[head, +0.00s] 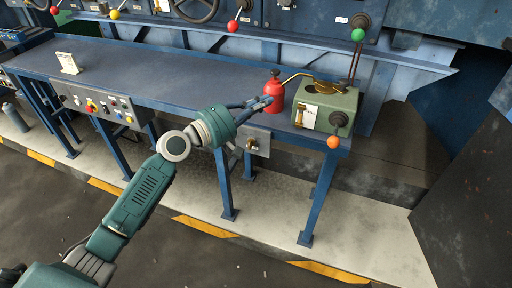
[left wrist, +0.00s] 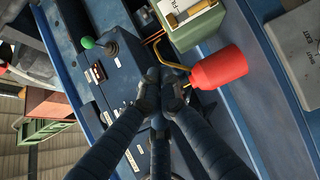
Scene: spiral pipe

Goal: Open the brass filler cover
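The green box (head: 343,104) stands at the right end of the blue bench, with brass parts on its top. The brass filler cover (head: 328,87) seems to be among them; whether it is open or closed is too small to tell. The left wrist view shows part of the green box (left wrist: 199,28) at the top. A red can (head: 274,94) with a thin brass spout stands left of the box; it also shows in the left wrist view (left wrist: 218,67). My left gripper (head: 264,103) is beside the can, its fingertips together and empty (left wrist: 161,88). My right gripper is out of view.
The blue bench top (head: 165,75) is mostly clear, with a small cream sign (head: 68,63) at left. An orange-knobbed lever (head: 334,141) is on the box's front right. A green-knobbed lever (head: 358,34) rises behind it. A switch panel (head: 95,105) is on the bench front.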

